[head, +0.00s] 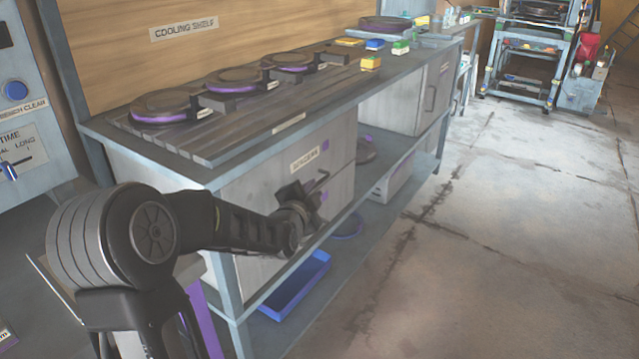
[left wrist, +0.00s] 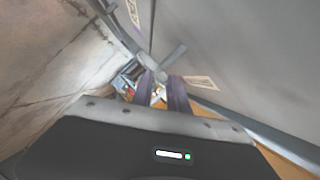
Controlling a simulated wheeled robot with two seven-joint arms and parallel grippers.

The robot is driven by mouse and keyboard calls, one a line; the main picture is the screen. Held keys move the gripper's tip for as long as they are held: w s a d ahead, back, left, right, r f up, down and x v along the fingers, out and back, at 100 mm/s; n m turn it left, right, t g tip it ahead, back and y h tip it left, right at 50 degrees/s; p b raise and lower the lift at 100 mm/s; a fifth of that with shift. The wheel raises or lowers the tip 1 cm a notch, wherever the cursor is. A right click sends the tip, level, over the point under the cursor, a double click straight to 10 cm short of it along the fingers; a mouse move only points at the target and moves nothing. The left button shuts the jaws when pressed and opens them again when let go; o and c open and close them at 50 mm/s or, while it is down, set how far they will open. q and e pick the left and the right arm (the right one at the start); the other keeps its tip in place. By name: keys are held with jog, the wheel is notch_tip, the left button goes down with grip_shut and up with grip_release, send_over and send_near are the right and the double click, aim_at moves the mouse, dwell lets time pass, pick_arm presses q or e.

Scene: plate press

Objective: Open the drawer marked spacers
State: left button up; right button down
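The drawer front (head: 262,190) under the cooling shelf carries a pale label (head: 305,158), whose lettering is too blurred to read surely. The front looks flush with the bench unit. My left arm reaches in from the left, and my left gripper (head: 308,203) is at the drawer front, below the label. In the left wrist view my left gripper (left wrist: 162,84) shows two purple fingers with a gap between them. A grey bar handle (left wrist: 174,54) lies just beyond the fingertips; I cannot tell whether they touch it. My right gripper is not in view.
The slatted cooling shelf (head: 225,140) above holds several dark round plates. A blue tray (head: 293,287) lies on the lower shelf. A cabinet door with a handle (head: 430,98) is farther right. The concrete floor (head: 480,240) to the right is clear.

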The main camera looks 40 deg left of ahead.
aim_at(318, 185)
pick_arm(q)
jog(key=b+x, duration=0.1)
jog(key=x, duration=0.6)
jog(key=shift+c, duration=0.3)
grip_shut()
jog(key=shift+d+f, duration=0.1)
dwell(0.9)
